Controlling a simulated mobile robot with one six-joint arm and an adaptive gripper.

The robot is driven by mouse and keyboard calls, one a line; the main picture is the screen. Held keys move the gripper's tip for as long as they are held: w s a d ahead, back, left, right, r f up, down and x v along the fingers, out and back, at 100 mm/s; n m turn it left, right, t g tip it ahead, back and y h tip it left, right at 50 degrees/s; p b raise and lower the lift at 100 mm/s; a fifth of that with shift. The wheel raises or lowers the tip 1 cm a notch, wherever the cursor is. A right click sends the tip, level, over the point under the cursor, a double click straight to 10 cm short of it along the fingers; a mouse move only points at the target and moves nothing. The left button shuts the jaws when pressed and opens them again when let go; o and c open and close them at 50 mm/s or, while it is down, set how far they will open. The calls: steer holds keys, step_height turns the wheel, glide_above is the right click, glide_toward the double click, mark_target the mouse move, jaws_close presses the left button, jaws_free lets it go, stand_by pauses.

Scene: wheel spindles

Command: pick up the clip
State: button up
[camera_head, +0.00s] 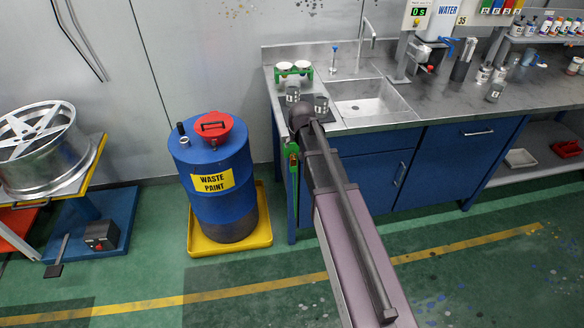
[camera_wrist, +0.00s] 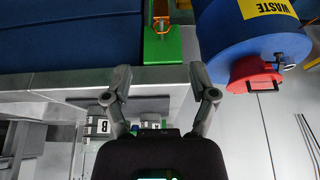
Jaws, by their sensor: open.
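A green holder (camera_wrist: 165,48) is fixed at the edge of the steel counter in the wrist view. An orange piece (camera_wrist: 162,24), which looks like the clip, sits at its upper part. In the head view the green holder (camera_head: 291,165) hangs at the counter's left end, partly hidden by my arm. My gripper (camera_wrist: 160,74) is open and empty, its two fingers spread on either side below the green holder in the wrist view. The fingers are apart from the orange piece. In the head view my arm's dark end hides the gripper.
A blue waste paint drum (camera_head: 215,165) with a red lid stands in a yellow tray (camera_head: 250,236) left of the counter. Small metal cups (camera_head: 321,106) stand on the counter (camera_head: 400,122) near my arm's end, by a sink (camera_head: 362,98). The floor in front is clear.

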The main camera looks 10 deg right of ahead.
mark_target(293, 159)
steer(key=shift+f, duration=0.1)
steer(key=b+x, duration=0.8)
steer(key=shift+f, duration=0.25)
stand_by(0.4)
steer(key=shift+w, duration=0.1)
steer(key=shift+s+b+x, duration=0.2)
steer(key=shift+b+x, duration=2.3)
steer(key=shift+x, duration=0.1)
steer(key=shift+a, duration=0.1)
jaws_close()
